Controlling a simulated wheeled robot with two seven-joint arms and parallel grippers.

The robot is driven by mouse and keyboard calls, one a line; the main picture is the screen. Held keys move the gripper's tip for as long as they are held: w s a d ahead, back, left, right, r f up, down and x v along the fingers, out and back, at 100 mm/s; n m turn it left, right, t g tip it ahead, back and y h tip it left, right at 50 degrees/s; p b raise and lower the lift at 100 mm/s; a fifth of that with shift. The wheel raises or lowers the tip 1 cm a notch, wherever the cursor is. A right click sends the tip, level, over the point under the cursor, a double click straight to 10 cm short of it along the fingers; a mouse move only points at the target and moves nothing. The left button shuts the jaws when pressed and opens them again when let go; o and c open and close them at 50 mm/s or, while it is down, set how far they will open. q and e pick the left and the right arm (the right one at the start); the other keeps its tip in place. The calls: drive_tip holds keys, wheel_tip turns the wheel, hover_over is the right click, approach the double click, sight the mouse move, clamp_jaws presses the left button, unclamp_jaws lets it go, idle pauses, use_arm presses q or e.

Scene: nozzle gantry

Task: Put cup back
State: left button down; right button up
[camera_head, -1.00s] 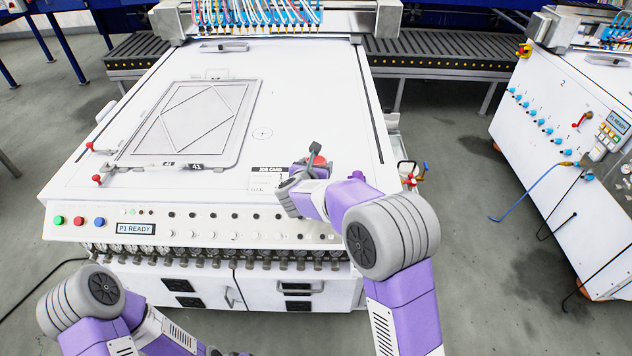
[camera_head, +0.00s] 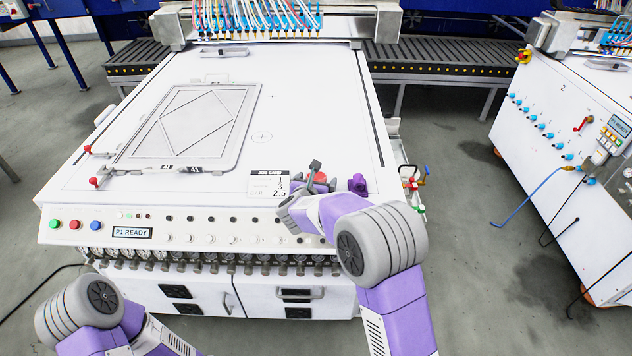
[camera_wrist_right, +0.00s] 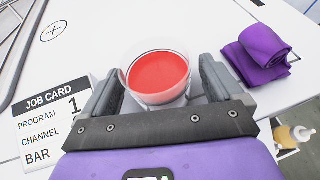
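The cup (camera_wrist_right: 157,78) is clear, with red contents, and appears upright between the fingers of my right gripper (camera_wrist_right: 163,88) in the right wrist view. The fingers are apart, and a gap shows beside the cup on the right. The fingers look open around it. In the head view a bit of the red (camera_head: 319,177) shows behind my right gripper (camera_head: 306,187), low over the front right of the white machine top. The cup's base is mostly hidden. My left arm is at the lower left of the head view, but its gripper is out of sight.
A job card (camera_wrist_right: 50,118) lies left of the cup. A folded purple cloth (camera_wrist_right: 258,52) lies to its right, near the machine's side. The middle of the top is clear.

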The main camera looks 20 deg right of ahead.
drive_tip(key=shift+r+p, duration=0.25)
drive_tip(key=shift+p, duration=0.15)
drive_tip(key=p+v, duration=0.1)
drive_tip(key=v, duration=1.1)
drive_tip(key=shift+f, duration=0.2)
